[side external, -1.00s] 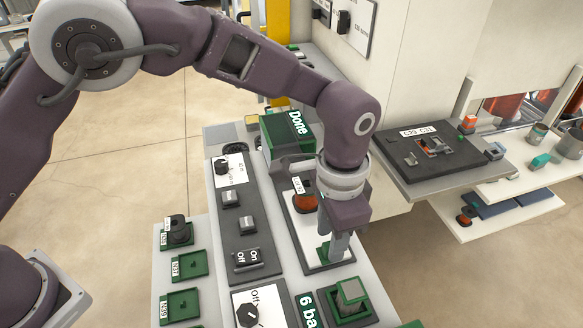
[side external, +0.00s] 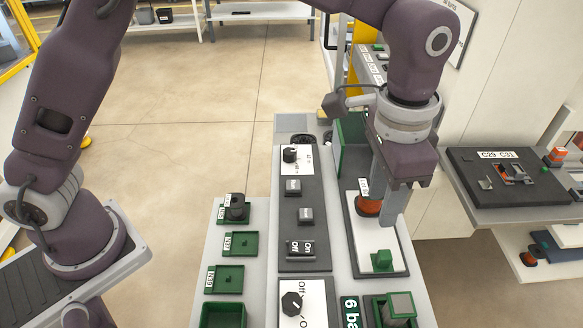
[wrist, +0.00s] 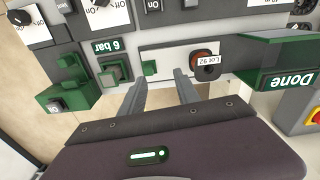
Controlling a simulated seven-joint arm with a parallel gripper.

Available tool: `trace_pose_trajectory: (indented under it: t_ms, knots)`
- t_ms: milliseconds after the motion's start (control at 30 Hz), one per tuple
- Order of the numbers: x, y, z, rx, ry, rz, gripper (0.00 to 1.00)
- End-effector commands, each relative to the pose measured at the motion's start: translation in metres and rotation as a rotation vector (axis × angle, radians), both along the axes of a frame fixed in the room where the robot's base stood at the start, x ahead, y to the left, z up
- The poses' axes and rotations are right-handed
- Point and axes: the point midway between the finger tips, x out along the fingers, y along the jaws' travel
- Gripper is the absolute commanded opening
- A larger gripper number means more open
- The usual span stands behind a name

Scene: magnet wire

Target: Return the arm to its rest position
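My gripper (wrist: 161,80) is open, its two grey fingers apart with nothing between them in the wrist view. In the side external view my gripper (side external: 388,200) points down above the white plate (side external: 372,238), with its fingers in front of part of it. An orange coil (side external: 369,205) with a label stands on that plate, and it also shows in the wrist view (wrist: 203,56). A small green block (side external: 382,260) sits on the near end of the plate. My arm is bent over the bench. No rest position is marked in view.
A control panel (side external: 300,235) with knobs and switches lies left of the plate. Green trays (side external: 227,279) stand further left, one holding a dark spool (side external: 236,208). The green Done box (wrist: 280,58) is beside the plate. A dark board (side external: 515,180) is at right.

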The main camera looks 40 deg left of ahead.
Motion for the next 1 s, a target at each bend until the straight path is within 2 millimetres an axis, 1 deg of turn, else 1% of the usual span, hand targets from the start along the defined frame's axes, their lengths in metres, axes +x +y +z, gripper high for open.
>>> trace_pose_trajectory:
  t_ms: [33, 67, 100, 167, 200, 267, 300, 367, 400, 500, 600, 700, 1000]
  knots:
    - [0.000, 0.028, 0.031, -0.032, -0.026, 0.065, 0.38]
    - [-0.004, 0.048, 0.048, -0.050, -0.043, 0.107, 0.38]
    - [-0.012, 0.076, 0.070, -0.073, -0.067, 0.164, 0.38]
    - [-0.030, 0.114, 0.097, -0.105, -0.109, 0.247, 0.38]
    - [-0.046, 0.140, 0.111, -0.123, -0.139, 0.302, 0.38]
    - [-0.075, 0.174, 0.126, -0.145, -0.191, 0.383, 0.38]
    - [-0.096, 0.194, 0.131, -0.154, -0.227, 0.435, 0.38]
    - [-0.127, 0.218, 0.131, -0.161, -0.282, 0.507, 0.38]
    - [-0.146, 0.230, 0.128, -0.163, -0.315, 0.549, 0.38]
    - [-0.181, 0.249, 0.114, -0.155, -0.383, 0.633, 0.38]
    - [-0.199, 0.258, 0.103, -0.148, -0.422, 0.679, 0.38]
    - [-0.205, 0.260, 0.098, -0.145, -0.434, 0.694, 0.38]
    - [-0.205, 0.260, 0.098, -0.145, -0.433, 0.692, 0.38]
